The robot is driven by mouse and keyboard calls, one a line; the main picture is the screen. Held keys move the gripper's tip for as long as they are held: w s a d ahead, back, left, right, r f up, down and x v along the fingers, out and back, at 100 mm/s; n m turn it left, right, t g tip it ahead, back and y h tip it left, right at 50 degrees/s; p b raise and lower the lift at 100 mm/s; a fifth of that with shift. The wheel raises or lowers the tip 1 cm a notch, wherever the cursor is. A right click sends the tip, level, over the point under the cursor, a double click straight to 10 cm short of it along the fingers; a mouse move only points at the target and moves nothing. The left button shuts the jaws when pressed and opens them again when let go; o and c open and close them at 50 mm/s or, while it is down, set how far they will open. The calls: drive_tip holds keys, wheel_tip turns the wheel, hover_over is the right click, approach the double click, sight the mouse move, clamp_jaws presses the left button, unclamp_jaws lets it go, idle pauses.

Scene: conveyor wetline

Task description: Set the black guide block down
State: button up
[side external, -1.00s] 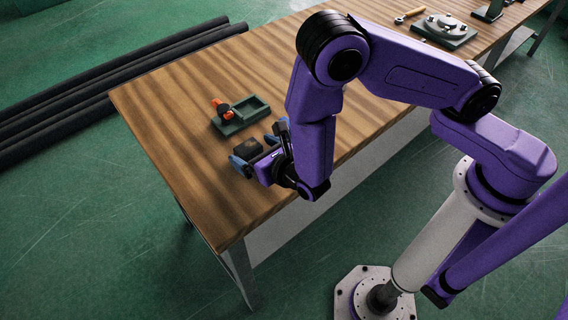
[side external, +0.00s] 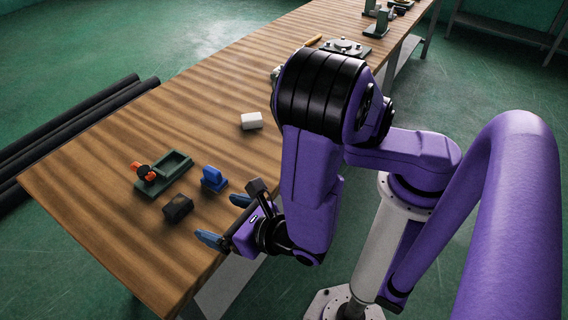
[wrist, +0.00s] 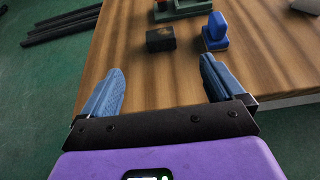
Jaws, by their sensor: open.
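The black guide block (side external: 178,208) rests on the wooden table, with a small brownish mark on its top. It also shows in the wrist view (wrist: 160,39), beyond my fingertips and near the middle. My gripper (side external: 225,221) is open and empty, its blue fingers spread wide and pointing toward the block. In the wrist view, my gripper (wrist: 162,68) has clear table between its fingers. The block is apart from both fingers.
A dark green fixture (side external: 176,166) with an orange clamp (side external: 143,171) stands behind the block. A blue piece (side external: 214,179) stands close to the block's right. A white block (side external: 251,120) lies farther back. The table's front edge is near my gripper.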

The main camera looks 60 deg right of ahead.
drive_tip(key=d+r+m+g+h, duration=0.3)
drive_tip(key=d+m, duration=0.3)
drive_tip(key=d, duration=0.2)
drive_tip(key=d+r+m+g+h, duration=0.3)
drive_tip(key=d+r+m, duration=0.1)
drive_tip(key=d+m, duration=0.3)
drive_tip(key=s+d+r+m+g+y, duration=0.2)
drive_tip(key=s+m+g+y, duration=0.1)
drive_tip(key=s+m, duration=0.2)
drive_tip(key=s+d+r+m+g+y, duration=0.2)
drive_tip(key=s+d+m+g, duration=0.1)
drive_tip(key=s, duration=0.4)
drive_tip(key=shift+s+d+r+m+g+y, duration=0.2)
drive_tip(key=shift+r+m+g+y, duration=0.3)
drive_tip(key=shift+m, duration=0.5)
drive_tip(key=shift+s+a+r, duration=0.1)
drive_tip(key=shift+s+r, duration=0.05)
drive_tip(key=shift+s, duration=0.15)
drive_tip(key=c, duration=0.4)
drive_tip(key=shift+w+a+m, duration=0.1)
drive_tip(key=shift+m, duration=0.2)
